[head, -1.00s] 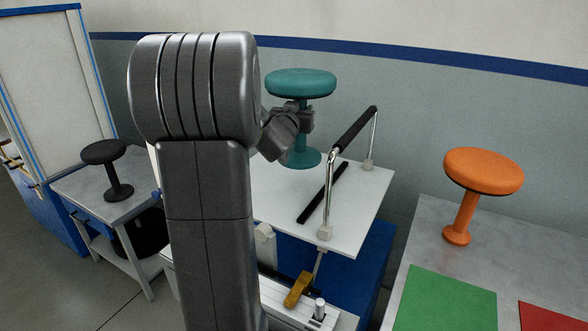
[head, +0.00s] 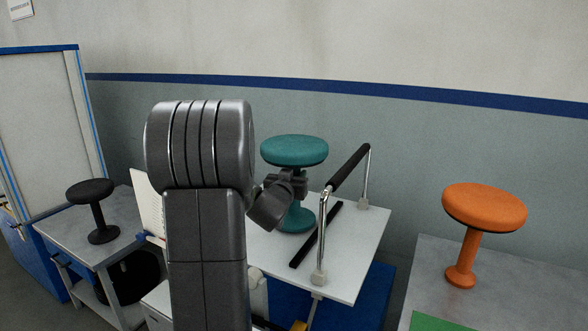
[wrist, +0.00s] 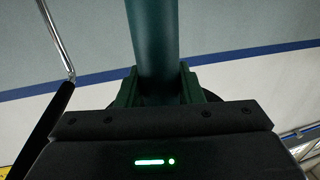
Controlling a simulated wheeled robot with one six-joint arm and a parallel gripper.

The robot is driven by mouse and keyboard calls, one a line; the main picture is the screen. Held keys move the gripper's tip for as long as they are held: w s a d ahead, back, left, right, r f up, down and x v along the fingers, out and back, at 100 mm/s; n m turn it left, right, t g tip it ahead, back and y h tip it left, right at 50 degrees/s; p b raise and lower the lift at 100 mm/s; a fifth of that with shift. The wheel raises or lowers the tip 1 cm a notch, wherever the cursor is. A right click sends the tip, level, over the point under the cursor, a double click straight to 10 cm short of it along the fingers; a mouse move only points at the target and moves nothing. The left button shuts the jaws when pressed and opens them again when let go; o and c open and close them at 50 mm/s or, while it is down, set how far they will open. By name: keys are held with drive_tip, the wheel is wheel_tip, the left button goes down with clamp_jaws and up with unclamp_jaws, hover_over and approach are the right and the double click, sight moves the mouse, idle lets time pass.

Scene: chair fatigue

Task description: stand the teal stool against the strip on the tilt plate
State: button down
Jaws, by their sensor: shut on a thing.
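The teal stool (head: 294,150) is upright over the white tilt plate (head: 345,270) in the head view. Its round base (head: 296,220) is just left of the black strip (head: 317,234), with a narrow gap showing between them. I cannot tell whether the base rests on the plate. My gripper (head: 298,184) is shut on the stool's stem, below the seat. In the wrist view, the teal stem (wrist: 152,40) runs between my gripper's fingers (wrist: 155,85). The arm hides part of the plate's left side.
A chrome-legged rail with a black bar (head: 350,168) stands along the plate's right side, close to the strip. An orange stool (head: 484,207) stands on a grey table (head: 535,285) at right. A black stool (head: 98,212) stands on a side table (head: 70,232) at left.

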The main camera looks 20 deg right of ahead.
drive_tip(key=shift+f, duration=0.25)
drive_tip(key=shift+f, duration=0.2)
drive_tip(key=c, duration=1)
unclamp_jaws()
drive_tip(key=shift+o, duration=0.2)
drive_tip(key=v, duration=1.2)
